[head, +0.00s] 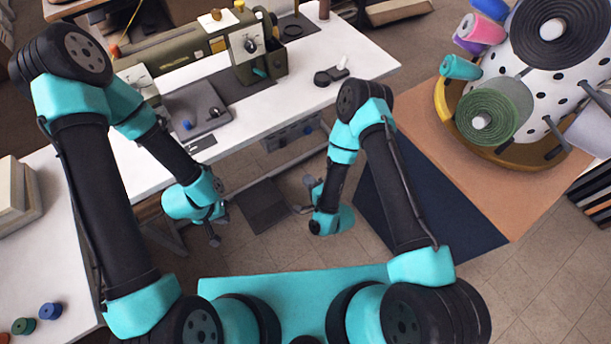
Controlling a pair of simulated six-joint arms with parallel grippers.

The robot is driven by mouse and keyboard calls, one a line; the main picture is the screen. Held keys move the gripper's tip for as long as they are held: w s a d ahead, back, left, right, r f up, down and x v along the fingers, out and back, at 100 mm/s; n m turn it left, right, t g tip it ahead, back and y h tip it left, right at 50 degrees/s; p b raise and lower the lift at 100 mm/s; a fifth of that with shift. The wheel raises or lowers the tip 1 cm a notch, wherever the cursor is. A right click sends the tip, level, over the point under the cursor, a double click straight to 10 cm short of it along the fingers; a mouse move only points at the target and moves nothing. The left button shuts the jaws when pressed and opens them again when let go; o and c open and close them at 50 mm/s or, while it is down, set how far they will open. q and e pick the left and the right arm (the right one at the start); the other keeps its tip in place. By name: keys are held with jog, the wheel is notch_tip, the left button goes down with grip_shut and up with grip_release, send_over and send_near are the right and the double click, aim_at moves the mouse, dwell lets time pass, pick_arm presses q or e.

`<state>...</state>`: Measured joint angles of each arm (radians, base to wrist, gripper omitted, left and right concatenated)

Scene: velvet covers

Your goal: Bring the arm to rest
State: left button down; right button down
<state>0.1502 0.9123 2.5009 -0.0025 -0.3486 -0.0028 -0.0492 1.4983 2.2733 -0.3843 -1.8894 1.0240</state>
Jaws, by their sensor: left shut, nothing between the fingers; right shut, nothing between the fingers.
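My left arm comes in from the left, and its black and teal links bend down toward the middle. My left gripper (214,238) hangs above the floor in front of the white table, small and partly hidden by its teal wrist. My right arm is bent in the same way on the right. My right gripper (301,209) is beside its teal wrist, over the floor near the dark blue cloth. Both grippers are shut and empty. They are apart from each other and neither appears to touch anything.
A white table (305,100) carries an olive sewing machine (200,48) and small tools. A round rack (545,85) with rolls of material stands at the right, past a dark blue cloth (400,205) and an orange mat (450,150). Small spools (50,310) lie at the lower left.

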dwell(0.4)
jog(key=s+d+n+g+h, duration=0.2)
jog(key=d+n+g+h, duration=0.1)
jog(key=d+n+g, duration=0.5)
jog(key=s+d+r+n+g, duration=0.1)
jog(key=s+d+r+g, duration=0.1)
jog(key=s+d+g, duration=0.1)
jog(key=s+d+r+n+g+h, duration=0.1)
jog(key=s+d+r+g, duration=0.1)
jog(key=s+d, duration=0.4)
jog(key=shift+s+r+n+g, duration=0.3)
jog(key=shift+s+r+g, duration=0.15)
jog(key=shift+s, duration=0.55)
